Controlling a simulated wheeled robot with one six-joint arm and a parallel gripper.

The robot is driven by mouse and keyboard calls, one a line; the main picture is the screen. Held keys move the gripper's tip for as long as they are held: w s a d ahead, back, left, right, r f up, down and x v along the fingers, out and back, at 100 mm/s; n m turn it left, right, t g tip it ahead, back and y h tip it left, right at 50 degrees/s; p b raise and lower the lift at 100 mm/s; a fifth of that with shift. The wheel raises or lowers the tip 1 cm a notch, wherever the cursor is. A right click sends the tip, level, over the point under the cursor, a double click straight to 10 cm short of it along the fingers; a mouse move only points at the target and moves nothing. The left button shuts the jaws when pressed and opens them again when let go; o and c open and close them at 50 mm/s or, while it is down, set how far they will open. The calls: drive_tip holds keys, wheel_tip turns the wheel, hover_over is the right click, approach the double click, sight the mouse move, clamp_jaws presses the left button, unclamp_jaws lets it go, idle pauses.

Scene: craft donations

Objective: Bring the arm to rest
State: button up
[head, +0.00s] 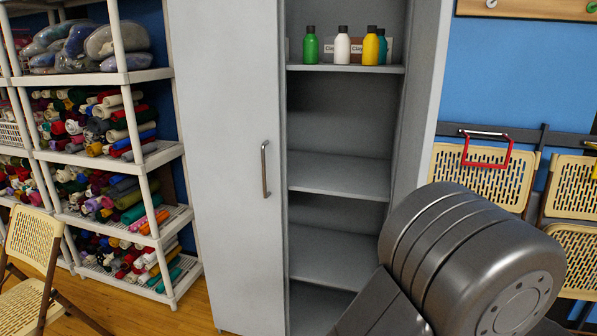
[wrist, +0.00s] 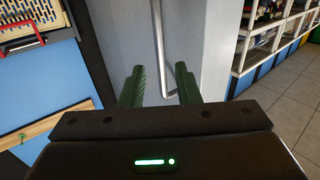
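My gripper (wrist: 159,75) shows in the wrist view with its two green fingers spread apart and nothing held between them. A metal door handle (wrist: 159,40) on a pale grey surface lies just beyond the fingertips. I cannot tell whether the fingers touch it. In the head view my gripper is out of sight; only my dark grey arm shows, raised at the lower right in front of the cabinet's right side.
A grey cabinet (head: 230,60) has its left door shut, with a handle (head: 265,169); its right half is open. Several bottles (head: 342,48) stand on its top visible shelf. White shelving (head: 120,78) with fabric rolls stands left. Folding chairs (head: 475,180) hang right; another chair (head: 30,245) stands lower left.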

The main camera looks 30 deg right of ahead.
drive_tip(key=x, duration=0.8)
drive_tip(key=shift+w+p, duration=0.3)
drive_tip(key=shift+p, duration=0.1)
drive_tip(key=shift+f, duration=0.1)
